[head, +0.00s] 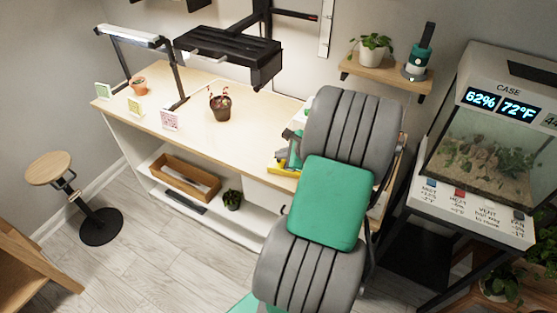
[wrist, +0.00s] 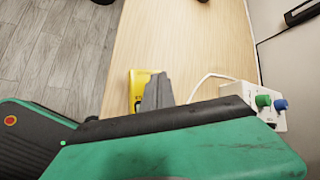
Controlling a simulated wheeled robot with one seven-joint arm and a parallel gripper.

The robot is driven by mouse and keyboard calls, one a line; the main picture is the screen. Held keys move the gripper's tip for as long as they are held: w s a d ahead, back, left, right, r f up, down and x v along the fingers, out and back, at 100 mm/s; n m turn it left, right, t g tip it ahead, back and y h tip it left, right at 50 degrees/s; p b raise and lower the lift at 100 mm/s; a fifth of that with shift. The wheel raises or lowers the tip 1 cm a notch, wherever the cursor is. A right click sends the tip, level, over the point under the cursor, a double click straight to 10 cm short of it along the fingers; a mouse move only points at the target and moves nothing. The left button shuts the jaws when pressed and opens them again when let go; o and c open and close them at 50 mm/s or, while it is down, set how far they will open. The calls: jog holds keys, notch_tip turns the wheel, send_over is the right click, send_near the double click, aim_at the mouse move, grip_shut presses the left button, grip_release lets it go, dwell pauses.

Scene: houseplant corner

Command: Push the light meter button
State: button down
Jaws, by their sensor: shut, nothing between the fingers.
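A yellow device, which looks like the light meter (head: 284,164), lies on the wooden bench top, partly hidden behind my arm in the head view. In the wrist view the yellow device (wrist: 140,83) shows just beyond my gripper (wrist: 157,82). The dark fingers are together with nothing between them and cover part of the device. I cannot tell whether they touch it, and I cannot make out its button. In the head view my green and dark gripper (head: 291,140) is partly hidden by my arm, close to the yellow device.
A white box with green and blue knobs (wrist: 267,104) and a white cable stands right of my gripper in the wrist view. A potted plant (head: 220,104), small cards and a lamp (head: 228,55) occupy the bench (head: 185,125). A glass case (head: 490,150) stands right.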

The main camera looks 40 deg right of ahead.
aim_at(282, 162)
jog(key=shift+f, duration=0.2)
dwell(0.3)
jog(key=shift+r+p, duration=0.65)
jog(key=shift+p, duration=0.1)
jog(key=shift+r, duration=0.1)
notch_tip(282, 162, up, 6)
jog(key=p, duration=0.5)
jog(key=shift+d, duration=0.1)
